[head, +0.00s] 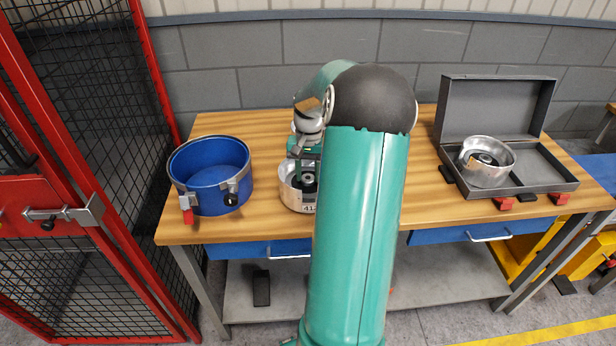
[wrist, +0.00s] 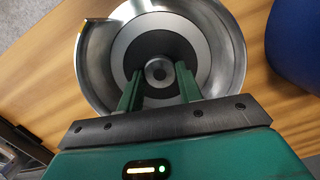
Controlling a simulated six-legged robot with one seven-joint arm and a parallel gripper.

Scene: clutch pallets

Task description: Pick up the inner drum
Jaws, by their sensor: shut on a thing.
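A silver metal drum (head: 291,197) with a dark centre and a round hub stands upright at the middle of the wooden bench, with a printed label on its front. My arm hides its right side in the head view. In the wrist view the drum (wrist: 229,60) fills the top middle. My gripper (wrist: 158,78) reaches down inside it, and its two green fingers are closed on the round hub at the centre. In the head view my gripper (head: 304,160) points down into the drum. Whether the drum touches the bench cannot be told.
A blue round tub (head: 209,193) with metal latches stands left of the drum. An open grey case (head: 540,184) at the right holds another silver drum (head: 489,172). A red-framed cage (head: 160,95) borders the bench's left. A grey wall is behind.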

